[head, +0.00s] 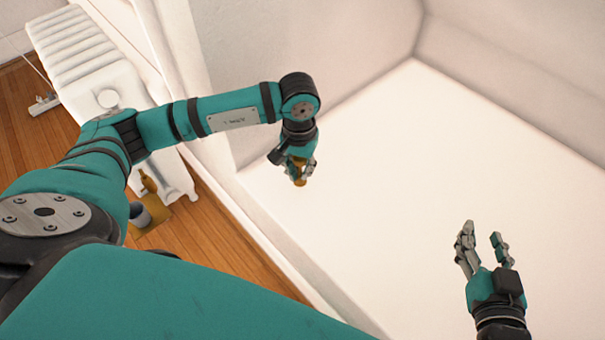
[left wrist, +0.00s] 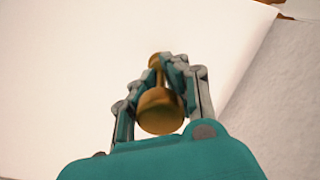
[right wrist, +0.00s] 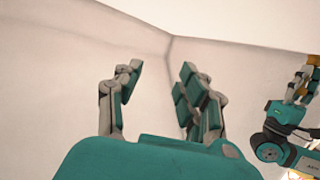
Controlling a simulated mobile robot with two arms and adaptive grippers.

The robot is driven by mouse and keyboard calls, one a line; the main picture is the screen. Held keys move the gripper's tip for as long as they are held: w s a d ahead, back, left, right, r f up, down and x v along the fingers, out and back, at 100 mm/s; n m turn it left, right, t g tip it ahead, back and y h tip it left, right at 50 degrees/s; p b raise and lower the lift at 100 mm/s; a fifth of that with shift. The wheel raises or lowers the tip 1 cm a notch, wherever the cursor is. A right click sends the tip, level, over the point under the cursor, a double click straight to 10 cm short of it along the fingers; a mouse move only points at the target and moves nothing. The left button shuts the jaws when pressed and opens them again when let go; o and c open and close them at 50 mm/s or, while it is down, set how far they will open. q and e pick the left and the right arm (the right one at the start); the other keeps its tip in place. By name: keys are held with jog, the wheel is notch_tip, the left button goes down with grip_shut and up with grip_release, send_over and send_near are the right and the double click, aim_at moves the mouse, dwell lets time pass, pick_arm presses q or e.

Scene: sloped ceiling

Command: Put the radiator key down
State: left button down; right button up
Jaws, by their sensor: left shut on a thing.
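The radiator key (head: 299,179) is a small brass-coloured piece. My left gripper (head: 298,168) is shut on it, over the white surface in the head view. In the left wrist view the key (left wrist: 160,110) shows a round, wide end towards the camera and a narrower knob beyond, between the fingers of my left gripper (left wrist: 163,85). Whether the key touches the white surface cannot be told. My right gripper (head: 483,245) is open and empty, at the right of the head view. Its spread fingers also show in the right wrist view (right wrist: 157,90).
A white radiator (head: 85,60) stands on the wooden floor (head: 235,245) at the left. Beside it are a brass-coloured valve (head: 148,183) and a grey cup-like thing (head: 140,214), partly behind my arm. The wide white surface (head: 390,200) is bare, with walls behind it.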

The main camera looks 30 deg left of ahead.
pick_arm(q)
jog(key=shift+w+a+f, duration=0.1)
jog(key=shift+w, duration=0.65)
notch_tip(320, 180, down, 3)
jog(key=shift+f+b, duration=0.2)
jog(key=shift+b, duration=0.4)
pick_arm(e)
jog(key=r+t, duration=0.1)
jog(key=r, duration=0.1)
jog(key=r+t+y, duration=0.1)
jog(key=w+a+r+t, duration=0.1)
jog(key=r, duration=0.1)
jog(key=shift+w+a+r, duration=0.1)
jog(key=shift+r, duration=0.2)
pick_arm(q)
jog(key=shift+f, duration=0.1)
jog(key=c, duration=1.4)
grip_release()
pick_arm(e)
jog(key=shift+r+t+y, duration=0.3)
jog(key=shift+r+t, duration=0.2)
